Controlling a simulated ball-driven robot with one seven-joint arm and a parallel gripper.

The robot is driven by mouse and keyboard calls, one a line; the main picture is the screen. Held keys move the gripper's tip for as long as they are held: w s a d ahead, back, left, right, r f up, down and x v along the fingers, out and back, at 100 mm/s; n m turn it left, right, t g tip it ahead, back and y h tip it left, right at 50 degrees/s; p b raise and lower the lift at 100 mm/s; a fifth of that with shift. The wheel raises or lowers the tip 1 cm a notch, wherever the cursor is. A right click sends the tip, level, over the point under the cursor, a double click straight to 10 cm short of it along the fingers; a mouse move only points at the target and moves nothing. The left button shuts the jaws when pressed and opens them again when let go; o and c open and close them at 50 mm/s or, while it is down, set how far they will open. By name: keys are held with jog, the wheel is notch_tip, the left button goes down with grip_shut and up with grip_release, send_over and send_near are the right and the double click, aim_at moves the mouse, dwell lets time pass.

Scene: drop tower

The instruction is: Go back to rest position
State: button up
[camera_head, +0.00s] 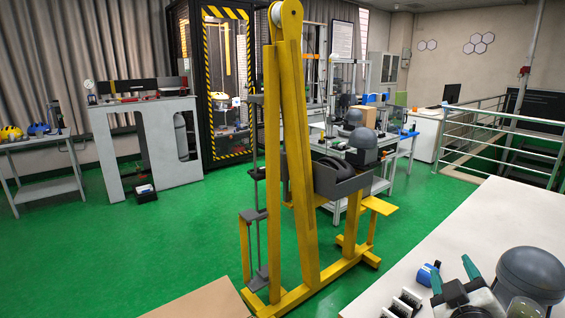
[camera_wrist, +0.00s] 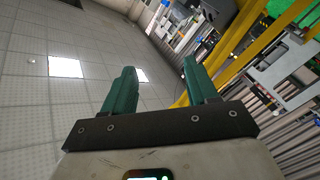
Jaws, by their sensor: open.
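My gripper (camera_head: 452,275) shows at the lower right of the head view, low over the white table, with its green fingers spread apart. In the wrist view my gripper (camera_wrist: 160,88) has two green fingers with a clear gap and nothing between them. The wrist view is tilted and looks toward the ceiling and the yellow frame.
A yellow drop tower (camera_head: 305,170) stands on the green floor in the middle. A white table (camera_head: 500,210) fills the right front, with a dark dome (camera_head: 530,272) and a small blue item (camera_head: 428,274) near my gripper. A cardboard-coloured surface (camera_head: 200,302) lies at the bottom. Green floor is open at left.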

jog(key=s+a+f+m+g+y, duration=0.15)
jog(key=s+f+g, duration=0.25)
jog(key=s+f, duration=0.45)
jog(key=s+a+f+m+g+y, duration=0.1)
jog(key=s+f+m+g, duration=0.4)
jog(key=f, duration=0.6)
jog(key=s+a+f+g+y, duration=0.1)
jog(key=s+f+g, duration=0.2)
jog(key=s, duration=0.8)
jog(key=s+a+f+g+y, duration=0.1)
jog(key=s+f+g, duration=0.2)
jog(key=s+f, duration=0.3)
jog(key=s+n, duration=0.1)
jog(key=s, duration=0.4)
jog(key=shift+s+a+g+y, duration=0.25)
jog(key=shift+a+g+y, duration=0.1)
jog(key=shift+g, duration=0.05)
jog(key=shift+f, duration=0.1)
